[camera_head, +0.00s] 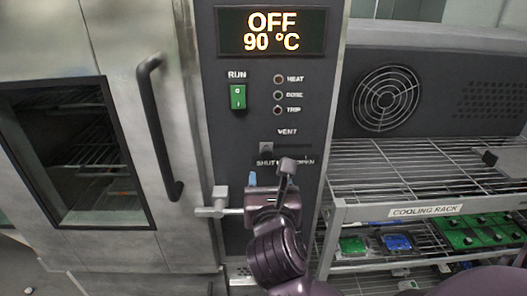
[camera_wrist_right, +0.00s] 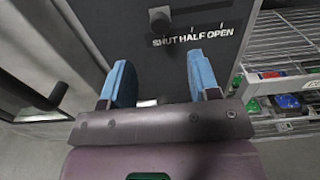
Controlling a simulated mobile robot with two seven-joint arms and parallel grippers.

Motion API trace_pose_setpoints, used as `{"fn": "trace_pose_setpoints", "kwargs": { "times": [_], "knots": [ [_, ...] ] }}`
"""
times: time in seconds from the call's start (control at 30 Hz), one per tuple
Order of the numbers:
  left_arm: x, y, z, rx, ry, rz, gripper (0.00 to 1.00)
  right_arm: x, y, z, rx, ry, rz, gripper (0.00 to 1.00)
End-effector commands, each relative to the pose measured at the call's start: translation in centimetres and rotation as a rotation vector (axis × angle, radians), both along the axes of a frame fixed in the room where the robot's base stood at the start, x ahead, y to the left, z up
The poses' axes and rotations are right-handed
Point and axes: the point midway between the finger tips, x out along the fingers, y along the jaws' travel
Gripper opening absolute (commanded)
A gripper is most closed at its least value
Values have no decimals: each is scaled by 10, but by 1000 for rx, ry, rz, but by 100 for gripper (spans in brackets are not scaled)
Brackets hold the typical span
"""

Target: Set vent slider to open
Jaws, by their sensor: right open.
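The vent slider (camera_head: 266,147) is a small grey knob on the dark control panel, under the word VENT. It sits at the left end of its slot, above SHUT; the slot runs right toward OPEN. In the right wrist view the knob (camera_wrist_right: 159,19) is above the labels SHUT, HALF and OPEN. My right gripper (camera_head: 269,175) is just below the slider and hides part of the label row. In the wrist view its blue fingers (camera_wrist_right: 160,75) are spread and empty, below the labels and apart from the knob. My left gripper is not in view.
The display (camera_head: 271,31) reads OFF, 90 °C. A green RUN switch (camera_head: 238,97) is above left of the slider. A black door handle (camera_head: 160,130) is at left, and a silver latch (camera_head: 218,202) is beside my gripper. A wire cooling rack (camera_head: 400,170) stands at right.

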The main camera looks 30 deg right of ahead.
Motion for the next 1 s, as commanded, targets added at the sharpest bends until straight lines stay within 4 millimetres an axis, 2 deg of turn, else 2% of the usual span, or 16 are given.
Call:
{"fn": "trace_pose_setpoints", "kwargs": {
  "times": [0.17, 0.6, 0.8, 1.0],
  "knots": [
    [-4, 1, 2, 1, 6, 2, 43, 16, -9, 2, -4, -3, 0, 56],
    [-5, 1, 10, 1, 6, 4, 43, 76, -46, 2, -7, -2, 0, 56],
    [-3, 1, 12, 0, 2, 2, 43, 88, -54, 1, -5, 0, 0, 56],
    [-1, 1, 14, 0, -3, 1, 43, 91, -56, 0, -4, -1, 0, 56]
  ]
}}
